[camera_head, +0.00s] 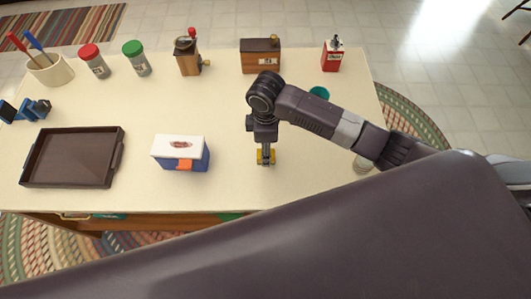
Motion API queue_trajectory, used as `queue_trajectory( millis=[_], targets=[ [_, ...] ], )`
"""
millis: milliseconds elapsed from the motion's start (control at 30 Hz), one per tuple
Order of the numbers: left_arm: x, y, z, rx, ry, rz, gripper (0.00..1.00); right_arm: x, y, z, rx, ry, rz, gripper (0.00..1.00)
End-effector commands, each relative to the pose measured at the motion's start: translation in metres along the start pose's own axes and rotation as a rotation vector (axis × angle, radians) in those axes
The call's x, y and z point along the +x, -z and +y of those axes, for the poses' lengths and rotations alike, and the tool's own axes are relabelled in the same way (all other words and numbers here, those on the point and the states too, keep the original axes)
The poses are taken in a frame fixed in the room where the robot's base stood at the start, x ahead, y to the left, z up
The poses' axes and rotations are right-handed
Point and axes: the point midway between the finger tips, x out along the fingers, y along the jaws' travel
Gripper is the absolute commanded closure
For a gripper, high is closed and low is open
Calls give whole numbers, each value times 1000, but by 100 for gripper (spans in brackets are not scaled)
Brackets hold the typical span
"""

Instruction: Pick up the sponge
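The sponge appears as a small yellow item (272,157) on the table, right of the blue and white box. My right arm comes in from the right, and its gripper (266,160) points straight down at the sponge. The gripper hides the middle of the sponge, with yellow showing on both sides of it. I cannot tell whether the fingers are closed on the sponge or only over it. My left gripper is not in view.
A blue and white box (180,150) and a dark tray (112,165) stand to the left. Jars (136,58), a wooden grinder (188,55), a wooden box (260,55) and a red tin (332,56) line the back. A teal item (319,92) lies behind my arm.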

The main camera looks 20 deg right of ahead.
Motion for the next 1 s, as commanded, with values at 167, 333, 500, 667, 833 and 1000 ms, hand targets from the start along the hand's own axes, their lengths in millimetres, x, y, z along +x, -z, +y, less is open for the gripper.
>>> queue_trajectory(
  millis=[167,333,500,667,833,1000],
  targets=[
    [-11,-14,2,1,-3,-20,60,24,-2,2,2,2,-2,49],
    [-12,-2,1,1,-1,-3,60,41,-1,2,-1,0,-1,49],
    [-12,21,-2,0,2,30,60,43,-1,2,-1,-1,0,49],
    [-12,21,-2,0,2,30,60,43,-1,2,-1,-1,0,59],
    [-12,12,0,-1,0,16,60,42,-1,2,-1,-2,0,78],
    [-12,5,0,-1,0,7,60,42,-1,2,0,-2,0,87]
  ],
)
